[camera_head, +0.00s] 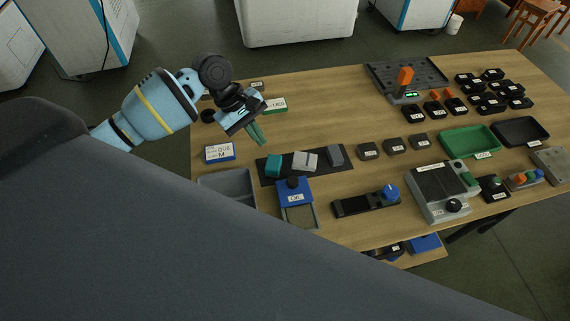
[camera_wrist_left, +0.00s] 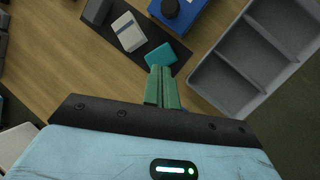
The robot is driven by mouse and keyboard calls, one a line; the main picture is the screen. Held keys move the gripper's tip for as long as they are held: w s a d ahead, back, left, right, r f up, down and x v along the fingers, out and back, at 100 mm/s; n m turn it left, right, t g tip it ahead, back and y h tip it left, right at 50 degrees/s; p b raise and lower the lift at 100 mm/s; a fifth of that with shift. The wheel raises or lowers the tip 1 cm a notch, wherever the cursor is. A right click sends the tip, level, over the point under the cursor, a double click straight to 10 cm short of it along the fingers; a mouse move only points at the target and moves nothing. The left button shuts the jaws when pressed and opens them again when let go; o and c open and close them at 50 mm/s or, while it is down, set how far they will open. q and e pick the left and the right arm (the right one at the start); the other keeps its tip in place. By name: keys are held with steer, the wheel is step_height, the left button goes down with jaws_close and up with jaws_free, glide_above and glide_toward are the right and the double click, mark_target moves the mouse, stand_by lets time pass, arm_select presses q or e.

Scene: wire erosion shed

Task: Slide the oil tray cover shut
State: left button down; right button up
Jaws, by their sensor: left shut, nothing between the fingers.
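The oil tray (camera_head: 298,217) sits near the table's front edge, with a grey open part showing toward the front. Its blue cover (camera_head: 304,191), with a black knob and a white label, lies over the back part. The cover's blue edge also shows at the top of the left wrist view (camera_wrist_left: 192,22). My left gripper (camera_head: 260,139) is above the table, behind and left of the tray and apart from it. Its green fingers (camera_wrist_left: 162,84) are together with nothing between them. My right gripper is not in view.
A dark mat (camera_head: 320,171) with teal, white and grey blocks lies just behind the tray. A grey compartment bin (camera_head: 228,178) stands left of it. A black fixture with a blue knob (camera_head: 366,203) is to the right. Bare wood (camera_head: 330,115) lies farther back.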

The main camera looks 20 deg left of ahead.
mark_target(294, 189)
arm_select(q)
steer(key=shift+s+d+r+m+g+h+b, duration=0.15)
steer(key=shift+m+h+b, duration=0.3)
steer(key=shift+m, duration=3.2)
steer(key=shift+w+d+f+m+g+h+b, duration=0.2)
steer(key=shift+m+b, duration=0.45)
steer(key=shift+m, duration=3.05)
steer(key=shift+s+d+r+m+g+h+b, duration=0.3)
steer(key=shift+m+b, duration=0.25)
steer(key=shift+m, duration=3.1)
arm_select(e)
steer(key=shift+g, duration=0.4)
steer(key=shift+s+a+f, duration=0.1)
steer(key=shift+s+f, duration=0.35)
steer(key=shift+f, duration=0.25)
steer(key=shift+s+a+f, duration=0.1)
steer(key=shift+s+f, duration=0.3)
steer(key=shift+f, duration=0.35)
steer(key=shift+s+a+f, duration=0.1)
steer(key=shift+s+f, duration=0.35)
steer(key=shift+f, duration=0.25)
arm_select(q)
steer(key=shift+w+f, duration=0.1)
steer(key=shift+f, duration=0.05)
